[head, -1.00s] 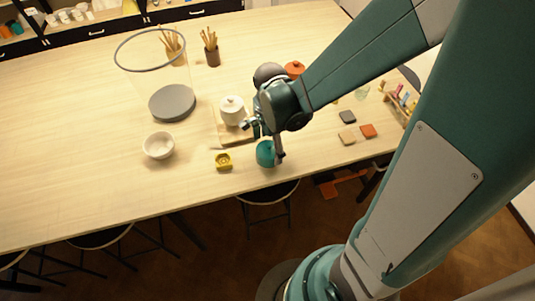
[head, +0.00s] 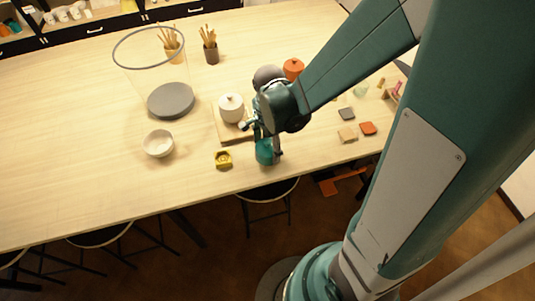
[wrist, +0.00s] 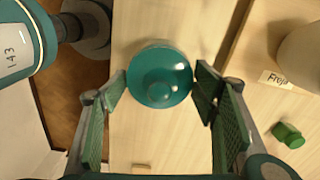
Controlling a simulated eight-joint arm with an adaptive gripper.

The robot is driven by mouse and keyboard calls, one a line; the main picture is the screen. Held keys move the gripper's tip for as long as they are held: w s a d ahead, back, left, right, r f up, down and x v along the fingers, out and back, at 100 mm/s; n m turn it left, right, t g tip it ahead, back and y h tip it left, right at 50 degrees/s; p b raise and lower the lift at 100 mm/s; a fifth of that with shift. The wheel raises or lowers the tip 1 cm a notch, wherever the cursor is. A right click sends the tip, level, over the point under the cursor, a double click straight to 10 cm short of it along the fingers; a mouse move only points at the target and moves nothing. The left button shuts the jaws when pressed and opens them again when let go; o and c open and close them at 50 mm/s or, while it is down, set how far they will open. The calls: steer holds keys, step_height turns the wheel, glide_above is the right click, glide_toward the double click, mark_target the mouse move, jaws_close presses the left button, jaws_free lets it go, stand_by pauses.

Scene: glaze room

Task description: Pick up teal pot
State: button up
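The teal pot (head: 264,153) stands upright on the table near the front edge, partly hidden by my gripper in the head view. In the wrist view the round glossy pot (wrist: 160,76) is seen from above, with its lid knob toward the gripper. My gripper (wrist: 162,82) is low over it, with one ridged finger on each side of the pot. The fingers are spread about the pot's width, with only a slight gap at each side. Firm contact does not show, and the pot looks to be at table level.
A wooden board (head: 224,136) with a white lidded jar (head: 231,107) stands close behind the pot. An orange pot (head: 293,68) stands behind the arm.

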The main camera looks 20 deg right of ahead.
steer(key=c, duration=0.6)
steer(key=shift+r, duration=0.15)
steer(key=shift+r+p, duration=0.3)
steer(key=shift+r, duration=4.6)
